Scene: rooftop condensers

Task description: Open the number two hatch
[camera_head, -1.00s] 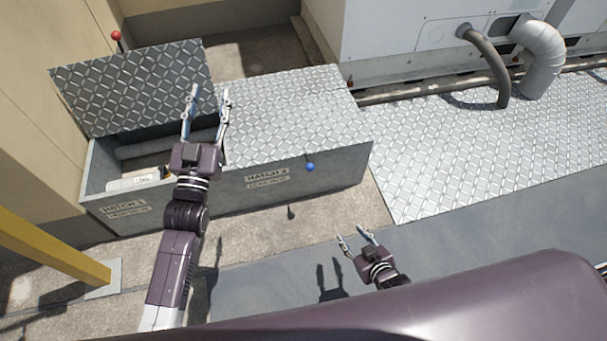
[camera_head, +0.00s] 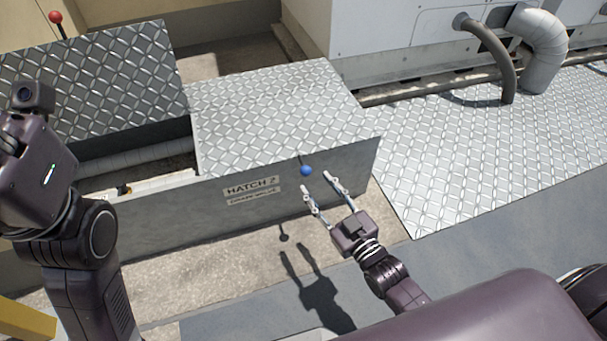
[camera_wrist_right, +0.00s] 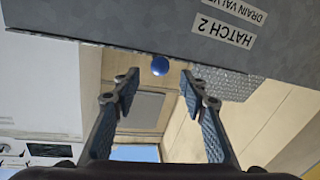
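The number two hatch (camera_head: 275,112) is a closed diamond-plate lid on a grey box. The box front carries the label HATCH 2 (camera_head: 250,188), which also shows upside down in the right wrist view (camera_wrist_right: 228,32). A blue ball knob (camera_head: 306,171) sits at the lid's front edge; it also shows in the right wrist view (camera_wrist_right: 160,66). My right gripper (camera_head: 317,184) is open and empty, its fingertips just below and in front of the knob, which appears between and beyond them in the wrist view. My left arm is at the far left; its fingers are out of view.
The hatch to the left (camera_head: 95,82) stands raised, with a red knob (camera_head: 55,17) and pipes (camera_head: 135,155) inside. Grey ducts (camera_head: 540,50) and a white unit stand behind. Diamond plating (camera_head: 470,150) on the right is clear.

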